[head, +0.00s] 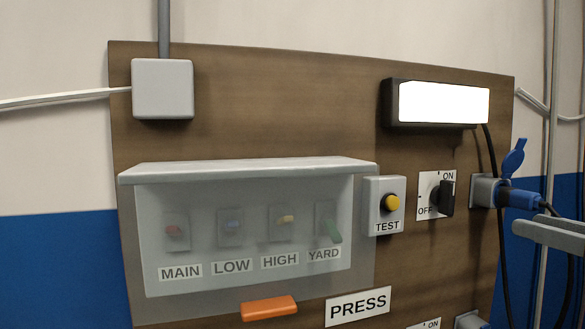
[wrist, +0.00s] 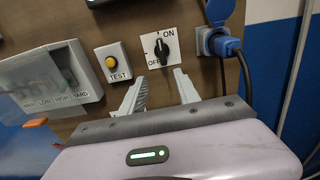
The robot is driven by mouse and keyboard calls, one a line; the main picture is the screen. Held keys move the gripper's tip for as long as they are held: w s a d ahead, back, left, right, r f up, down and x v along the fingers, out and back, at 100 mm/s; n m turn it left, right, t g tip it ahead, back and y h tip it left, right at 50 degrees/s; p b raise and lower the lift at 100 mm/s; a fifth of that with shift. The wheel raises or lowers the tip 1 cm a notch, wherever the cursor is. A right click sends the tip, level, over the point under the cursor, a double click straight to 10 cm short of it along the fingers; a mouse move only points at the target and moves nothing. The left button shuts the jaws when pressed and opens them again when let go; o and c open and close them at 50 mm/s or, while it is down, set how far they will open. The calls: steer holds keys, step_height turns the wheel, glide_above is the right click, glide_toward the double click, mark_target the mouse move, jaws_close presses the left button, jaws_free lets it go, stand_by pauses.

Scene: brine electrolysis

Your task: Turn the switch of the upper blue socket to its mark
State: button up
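The upper blue socket (head: 482,191) is on the right edge of the brown board, its blue lid (head: 515,157) raised and a blue plug (head: 520,199) in it. The socket also shows in the wrist view (wrist: 207,42). Left of it is a white ON/OFF plate (head: 424,197) with a black switch knob (head: 446,198), roughly upright in the wrist view (wrist: 161,48). I cannot tell exactly which mark it points to. My gripper (wrist: 160,80) is open and empty, its fingers apart below the knob in the wrist view. In the head view its grey fingers (head: 528,225) are at the right edge.
A yellow TEST button (head: 392,203) is left of the switch. A clear-fronted box (head: 250,170) covers several levers. An orange handle (head: 268,308) and PRESS label sit below. Black cables hang at the right. Another ON plate (head: 427,325) is partly cut off at the bottom.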

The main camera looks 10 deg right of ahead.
mark_target(453, 196)
steer(key=shift+h, duration=0.3)
steer(key=w, duration=0.5)
steer(key=w+p, duration=0.1)
steer(key=w, duration=0.5)
steer(key=w+a+r, duration=0.1)
steer(key=w, duration=0.5)
steer(key=shift+c, duration=0.2)
jaws_close()
